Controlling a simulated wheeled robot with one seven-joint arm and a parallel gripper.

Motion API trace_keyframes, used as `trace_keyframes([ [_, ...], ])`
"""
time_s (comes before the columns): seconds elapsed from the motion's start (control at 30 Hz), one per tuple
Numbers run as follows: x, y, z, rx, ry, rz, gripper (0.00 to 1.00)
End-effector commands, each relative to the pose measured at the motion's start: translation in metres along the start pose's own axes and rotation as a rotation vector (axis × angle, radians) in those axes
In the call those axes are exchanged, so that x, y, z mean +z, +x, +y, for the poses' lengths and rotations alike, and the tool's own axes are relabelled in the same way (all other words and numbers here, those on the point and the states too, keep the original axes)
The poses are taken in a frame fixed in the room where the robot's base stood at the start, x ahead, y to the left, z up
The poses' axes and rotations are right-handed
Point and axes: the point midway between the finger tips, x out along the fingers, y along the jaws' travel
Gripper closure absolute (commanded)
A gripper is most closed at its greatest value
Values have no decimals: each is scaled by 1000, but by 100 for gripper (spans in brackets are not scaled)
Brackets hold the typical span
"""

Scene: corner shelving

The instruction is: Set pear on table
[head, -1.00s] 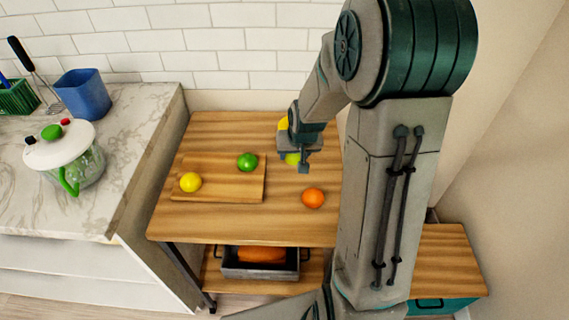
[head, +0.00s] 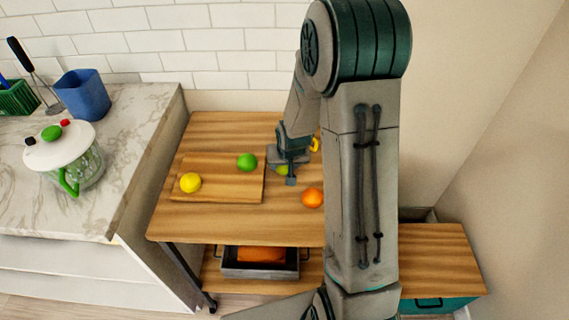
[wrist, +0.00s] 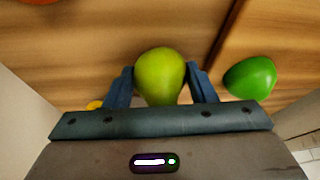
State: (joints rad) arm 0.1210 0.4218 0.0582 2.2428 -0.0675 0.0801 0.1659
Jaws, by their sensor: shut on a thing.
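The green-yellow pear (wrist: 160,76) is between the two fingers of my gripper (wrist: 160,72) in the wrist view. In the head view my gripper (head: 285,174) is shut on the pear (head: 282,170), which is mostly hidden behind the fingers. It is low over the wooden table (head: 225,223), between the cutting board and the orange. I cannot tell whether the pear touches the table top.
A wooden board (head: 222,187) holds a yellow lemon (head: 190,182) and a green lime (head: 247,162). An orange (head: 312,198) lies at the table's front right. A yellow fruit (head: 315,144) is partly hidden behind my arm. A marble counter (head: 120,150) stands left.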

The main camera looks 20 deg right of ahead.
Motion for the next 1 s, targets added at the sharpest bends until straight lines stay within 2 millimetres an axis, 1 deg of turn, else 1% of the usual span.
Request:
trace_keyframes([
  [0.1, 2, 4, 0, 0, 0, 1, 73],
  [0.13, 1, 3, 0, 0, 0, 0, 44],
  [0.2, 1, 2, 0, 0, 0, 0, 28],
  [0.47, 1, 2, 0, 0, 0, 0, 28],
  [0.63, -1, -5, 0, 0, 1, 2, 28],
  [0.77, -1, -21, 1, 0, 1, 4, 28],
  [1.0, -1, -62, 1, 1, 2, 4, 28],
])
